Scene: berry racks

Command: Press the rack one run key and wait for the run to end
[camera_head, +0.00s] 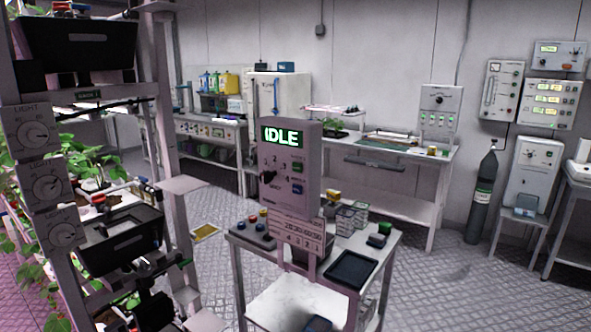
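A grey control box (290,205) stands upright on a small cart in the middle of the view. Its lit green display (282,137) reads IDLE. Below the display are a dark rotary knob (268,177) with numbers around it, a green key (297,167) and a blue key (297,189). The small print beside the keys is too blurred to read, so I cannot tell which is the rack one run key. A berry rack (162,110) with leafy plants stands at the left, with several light dials. My gripper is not recognisable in this view.
The cart (378,262) also carries coloured buttons, a black tray (351,269) and small boxes. Lab benches (420,190) line the back wall. A dark gas cylinder (482,200) stands at the right. The patterned floor (450,285) right of the cart is clear.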

